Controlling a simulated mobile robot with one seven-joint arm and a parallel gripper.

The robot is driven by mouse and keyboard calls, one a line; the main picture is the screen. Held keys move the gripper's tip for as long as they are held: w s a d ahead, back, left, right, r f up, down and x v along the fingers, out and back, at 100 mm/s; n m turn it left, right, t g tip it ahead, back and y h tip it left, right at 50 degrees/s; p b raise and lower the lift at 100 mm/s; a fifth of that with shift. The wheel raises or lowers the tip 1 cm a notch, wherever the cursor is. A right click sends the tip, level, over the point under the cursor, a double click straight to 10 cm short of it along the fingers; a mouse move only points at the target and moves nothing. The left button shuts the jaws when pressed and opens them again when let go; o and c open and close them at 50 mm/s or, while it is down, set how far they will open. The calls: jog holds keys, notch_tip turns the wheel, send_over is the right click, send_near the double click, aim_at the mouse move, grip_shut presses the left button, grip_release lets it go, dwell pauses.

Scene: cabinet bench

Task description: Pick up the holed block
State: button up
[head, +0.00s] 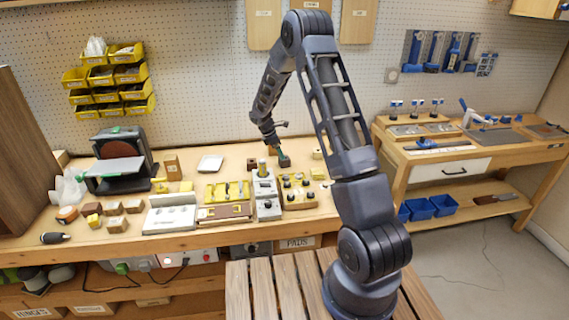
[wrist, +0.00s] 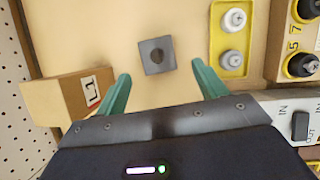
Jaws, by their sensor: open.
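The holed block (wrist: 157,55) is a small dark grey square block with a round hole in its top. It lies flat on the wooden bench top, in the upper middle of the wrist view. My gripper (wrist: 161,84) is open and empty. Its two teal fingers are spread wide, one toward each side of the block, and the block shows beyond the fingertips. In the head view my gripper (head: 280,153) is low over the back of the bench. A small dark block shows close by its tips there, too small for its hole to be seen.
A knobbed panel (wrist: 296,50) and a grey switch box (wrist: 299,122) stand further right. A labelled cardboard box (wrist: 60,98) is at left, near the pegboard (wrist: 12,110). Bare bench surrounds the block.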

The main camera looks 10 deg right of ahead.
aim_at(284, 162)
jog(key=shift+d+x, duration=0.15)
jog(key=shift+x, duration=1.45)
jog(key=shift+d+x, duration=0.1)
jog(key=shift+x, duration=1.5)
jog(key=shift+w+r, duration=0.1)
jog(key=shift+w, duration=0.05)
jog(key=c, duration=1.1)
jog(key=shift+o, duration=0.2)
jog(key=shift+r, duration=0.1)
